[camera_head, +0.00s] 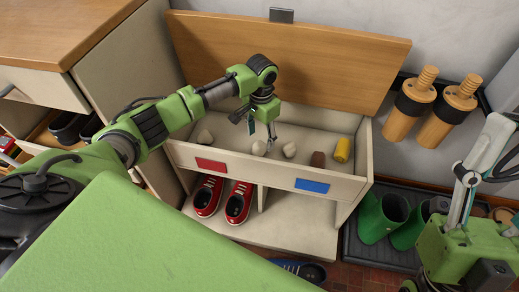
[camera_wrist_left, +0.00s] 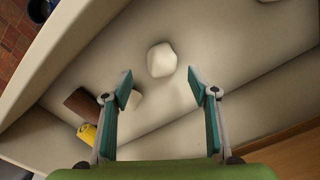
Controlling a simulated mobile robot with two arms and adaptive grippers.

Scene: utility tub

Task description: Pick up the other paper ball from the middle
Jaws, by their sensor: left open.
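My left gripper (camera_head: 260,127) reaches down into the long compartment of the bench (camera_head: 240,160). It is open and empty. A third pale ball (camera_head: 205,137) lies near the left end. My right gripper (camera_head: 485,175) is at the right edge, partly cut off.
A brown block (camera_head: 318,159) and a yellow roll (camera_head: 342,150) lie at the compartment's right end. The wooden lid (camera_head: 300,60) stands open behind. Red shoes (camera_head: 222,199) sit in the cubby below. Green boots (camera_head: 383,217) stand at the right.

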